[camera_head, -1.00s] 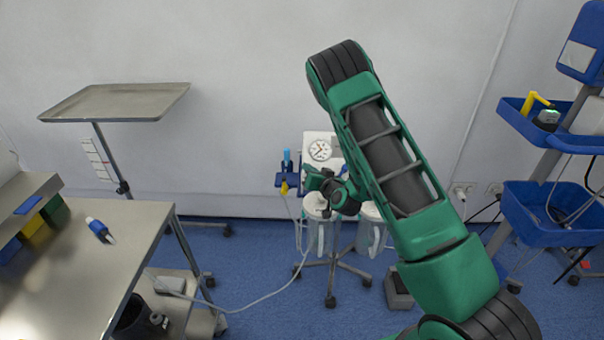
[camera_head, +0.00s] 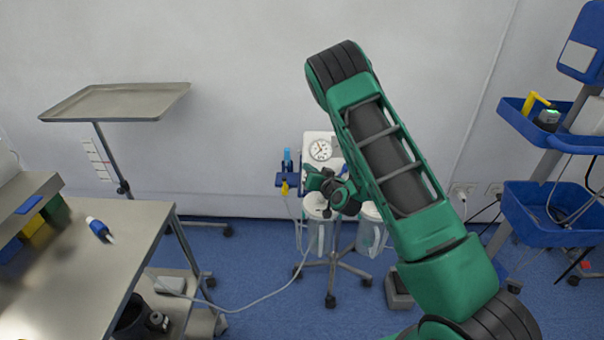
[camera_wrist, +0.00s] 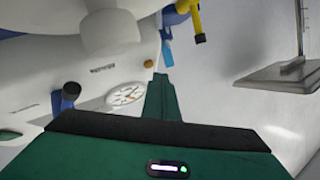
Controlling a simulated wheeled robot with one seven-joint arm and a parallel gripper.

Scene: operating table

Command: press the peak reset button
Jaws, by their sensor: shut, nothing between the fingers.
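No button marked peak reset can be made out in either view. A white suction unit with a round dial gauge (camera_head: 320,150) stands on a wheeled stand by the wall. The dial (camera_wrist: 125,95) also shows in the wrist view, tilted, left of my finger, with a dark blue knob (camera_wrist: 65,95) farther left. My gripper (camera_head: 314,180) is in front of the unit, just below the dial in the head view. In the wrist view my gripper (camera_wrist: 159,78) is shut and empty, its tip close to the unit's white face. I cannot tell whether it touches.
Two clear jars (camera_head: 318,228) hang below the unit. A blue holder with a yellow piece (camera_head: 285,187) is at its left. A metal tray stand (camera_head: 120,100) and a steel table (camera_head: 85,260) are at left. A cart with blue bins (camera_head: 550,215) is at right.

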